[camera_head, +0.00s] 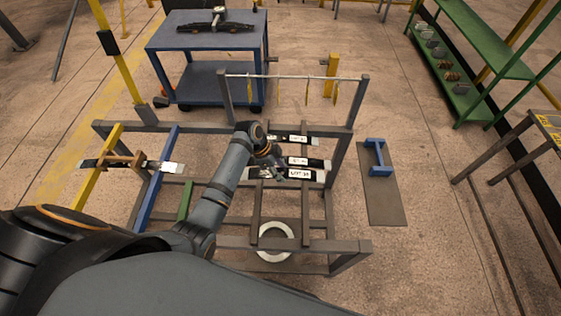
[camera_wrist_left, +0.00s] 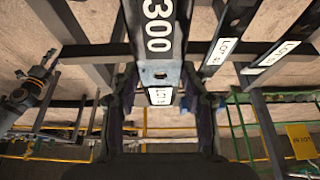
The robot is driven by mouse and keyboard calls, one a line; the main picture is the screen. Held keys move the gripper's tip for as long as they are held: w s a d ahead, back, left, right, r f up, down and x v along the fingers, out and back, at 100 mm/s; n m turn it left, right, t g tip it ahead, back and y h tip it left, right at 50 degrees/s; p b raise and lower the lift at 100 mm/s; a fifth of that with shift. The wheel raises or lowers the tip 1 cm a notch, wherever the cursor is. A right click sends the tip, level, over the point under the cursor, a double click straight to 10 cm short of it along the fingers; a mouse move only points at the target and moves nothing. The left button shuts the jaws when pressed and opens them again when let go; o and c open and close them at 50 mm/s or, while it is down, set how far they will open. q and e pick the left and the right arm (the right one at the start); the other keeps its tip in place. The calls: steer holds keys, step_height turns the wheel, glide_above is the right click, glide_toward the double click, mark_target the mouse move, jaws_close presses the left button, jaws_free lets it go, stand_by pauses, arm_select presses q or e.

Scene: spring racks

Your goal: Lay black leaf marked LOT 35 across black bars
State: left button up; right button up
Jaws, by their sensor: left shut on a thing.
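My left gripper (camera_head: 277,170) reaches over the rack and is shut on the black leaf (camera_head: 256,173) nearest me. In the left wrist view the gripper (camera_wrist_left: 161,98) has the end of this leaf (camera_wrist_left: 160,73) between its fingers; it bears a large white "300" and a small white label. The label's LOT number is too small to read surely. The leaf spans the two black bars (camera_head: 256,212) (camera_head: 306,207), but I cannot tell whether it touches them. Two more labelled black leaves (camera_head: 314,161) (camera_head: 284,138) lie behind it. My right gripper is out of view.
Another leaf (camera_head: 94,164) lies across the yellow bar (camera_head: 97,182) and blue bar (camera_head: 156,182) at left. A thin rail (camera_head: 290,77) crosses above the rack's back. A blue cart (camera_head: 207,42) stands behind; a grey board (camera_head: 383,205) lies right. A pale ring (camera_head: 275,256) is below.

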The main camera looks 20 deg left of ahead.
arm_select(q)
steer(key=shift+s+d+r, duration=0.15)
steer(key=shift+s+r, duration=0.1)
steer(key=shift+w+r+p, duration=0.1)
steer(key=shift+p, duration=0.3)
step_height(320, 180, down, 4)
steer(key=shift+w+r+b, duration=0.1)
steer(key=shift+r+b, duration=0.1)
steer(key=shift+b, duration=1)
step_height(320, 180, down, 4)
steer(key=shift+r+b, duration=0.1)
steer(key=shift+b, duration=1.1)
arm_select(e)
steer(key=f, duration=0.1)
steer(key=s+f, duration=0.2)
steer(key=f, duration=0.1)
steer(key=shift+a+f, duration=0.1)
arm_select(q)
steer(key=shift+f+b, duration=0.35)
steer(key=shift+f, duration=0.15)
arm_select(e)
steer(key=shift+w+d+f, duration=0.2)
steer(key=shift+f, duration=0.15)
